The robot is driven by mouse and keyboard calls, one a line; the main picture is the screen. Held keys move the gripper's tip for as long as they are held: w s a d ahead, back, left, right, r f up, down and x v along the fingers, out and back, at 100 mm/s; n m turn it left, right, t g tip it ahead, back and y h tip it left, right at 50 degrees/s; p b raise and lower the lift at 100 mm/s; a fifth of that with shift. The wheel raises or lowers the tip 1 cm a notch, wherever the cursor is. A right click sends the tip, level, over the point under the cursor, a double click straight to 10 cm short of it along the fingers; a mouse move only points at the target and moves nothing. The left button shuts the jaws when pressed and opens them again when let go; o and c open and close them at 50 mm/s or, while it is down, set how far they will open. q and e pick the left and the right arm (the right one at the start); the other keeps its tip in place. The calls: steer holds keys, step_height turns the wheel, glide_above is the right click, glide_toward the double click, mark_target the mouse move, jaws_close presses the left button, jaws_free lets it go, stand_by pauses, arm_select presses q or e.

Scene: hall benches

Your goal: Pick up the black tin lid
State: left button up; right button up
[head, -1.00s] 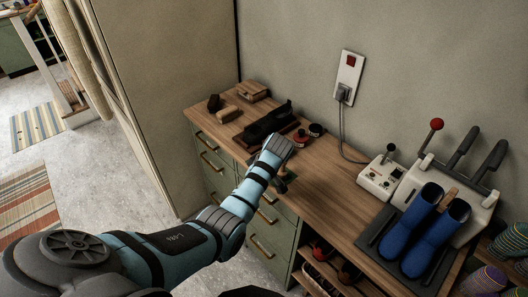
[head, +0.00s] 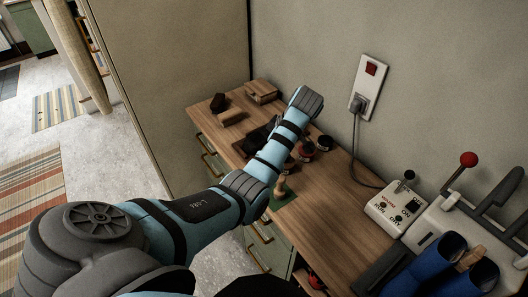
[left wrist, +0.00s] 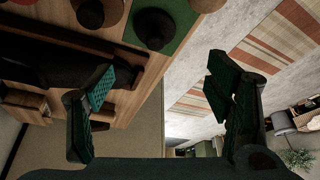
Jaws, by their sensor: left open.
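In the left wrist view a dark round piece (left wrist: 154,30), which looks like the black tin lid, lies on a green mat (left wrist: 184,42) near the bench edge. Two more round tins or lids, one dark (left wrist: 90,12) and one reddish (left wrist: 206,4), sit beside it, cut by the top edge. In the head view my left forearm covers part of this spot; the green mat (head: 286,201) and a dark-topped tin (head: 324,143) show beside it. My left gripper (left wrist: 160,98) is open and empty, its fingers apart from the round pieces. My right gripper is out of view.
A dark tray or shoe (left wrist: 60,58) lies along the bench beside the left finger. Wooden brushes (head: 230,116) stand at the far bench end. Bare wood (head: 335,205) lies between.

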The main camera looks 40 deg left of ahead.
arm_select(q)
steer(key=b+x, duration=0.1)
steer(key=x, duration=0.1)
steer(key=s+x, duration=0.1)
steer(key=x, duration=0.1)
steer(key=shift+f+b, duration=0.25)
steer(key=shift+b, duration=0.1)
steer(key=f, duration=0.1)
steer(key=w+a+f, duration=0.1)
steer(key=f, duration=0.1)
steer(key=a+f, duration=0.1)
steer(key=f, duration=0.1)
steer(key=shift+w+f, duration=0.2)
steer(key=shift+w, duration=0.2)
steer(key=shift+s+r, duration=0.1)
steer(key=shift+s, duration=0.2)
steer(key=shift+c, duration=0.6)
steer(key=c, duration=1.2)
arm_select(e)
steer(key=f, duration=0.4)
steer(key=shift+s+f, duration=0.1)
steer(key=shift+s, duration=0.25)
